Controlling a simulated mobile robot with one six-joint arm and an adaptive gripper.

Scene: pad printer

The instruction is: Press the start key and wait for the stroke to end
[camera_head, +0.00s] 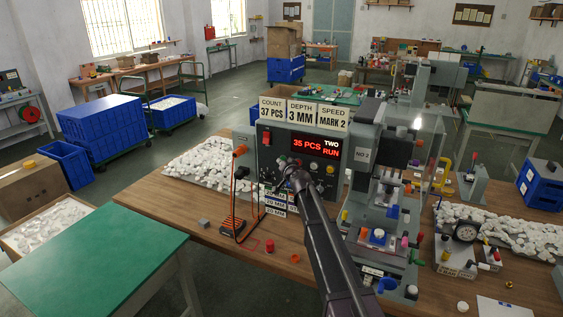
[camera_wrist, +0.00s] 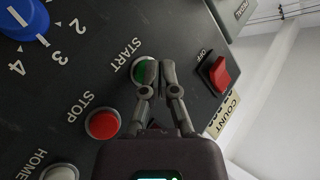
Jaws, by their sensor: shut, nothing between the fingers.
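In the wrist view the green start key (camera_wrist: 139,72) sits under the START label, partly hidden by my fingertips. My gripper (camera_wrist: 155,74) is shut and empty, its tips over the key's edge. I cannot tell whether they touch or press it. In the head view my gripper (camera_head: 299,181) is at the panel's lower part, and my arm hides some of it. The printer's pad unit (camera_head: 385,190) stands right of the panel.
Near the start key are the red STOP button (camera_wrist: 102,124), a white HOME button (camera_wrist: 60,172), a red OFF switch (camera_wrist: 218,74) and a blue numbered knob (camera_wrist: 27,20). Cards above the panel read COUNT 37 PCS (camera_head: 272,109), DEPTH 3 MM (camera_head: 302,112) and SPEED MARK 2 (camera_head: 333,117).

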